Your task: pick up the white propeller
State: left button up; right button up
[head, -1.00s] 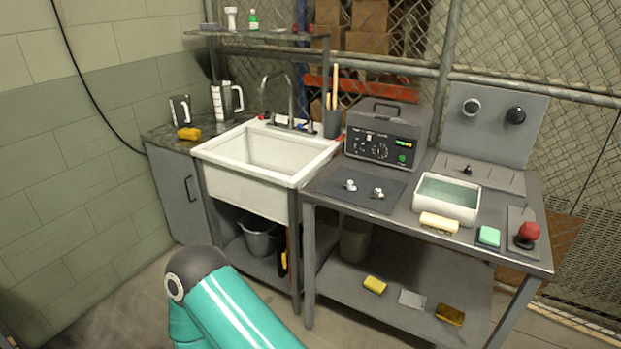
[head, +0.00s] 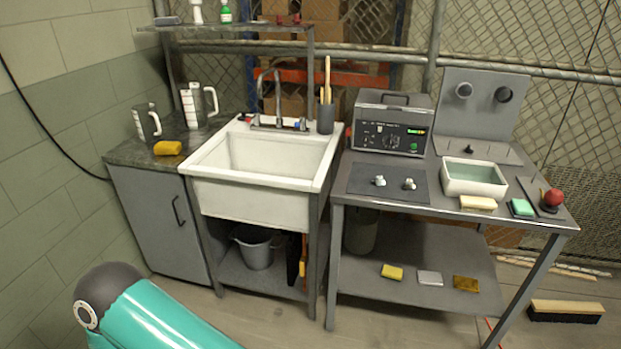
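Two small whitish objects lie apart on a dark mat (head: 362,190) on the metal workbench (head: 335,197). The left one (head: 379,181) and the right one (head: 409,184) are both possibly propellers. They are too small for me to tell their exact shape or which is the white propeller. A white tank (head: 455,187) with greenish water stands to their right. Neither gripper is in view. Only a teal and dark link of my own arm shows at the lower left, well away from the bench top.
A grey control box (head: 390,122) stands behind the mat. A cream block (head: 478,203), a green sponge (head: 521,208) and a red knob (head: 553,197) sit near the right edge. A white sink (head: 265,202) adjoins on the left. A brush (head: 566,311) lies on the floor.

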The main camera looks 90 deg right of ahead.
aim_at(378, 181)
jog(key=u, duration=0.5)
jog(key=i, duration=0.3)
jog(key=z, duration=2.1)
jog(key=i, duration=0.2)
jog(key=z, duration=2.15)
jog(key=k, duration=0.55)
jog(key=z, duration=0.35)
jog(key=i, duration=1.6)
jog(key=u, duration=0.35)
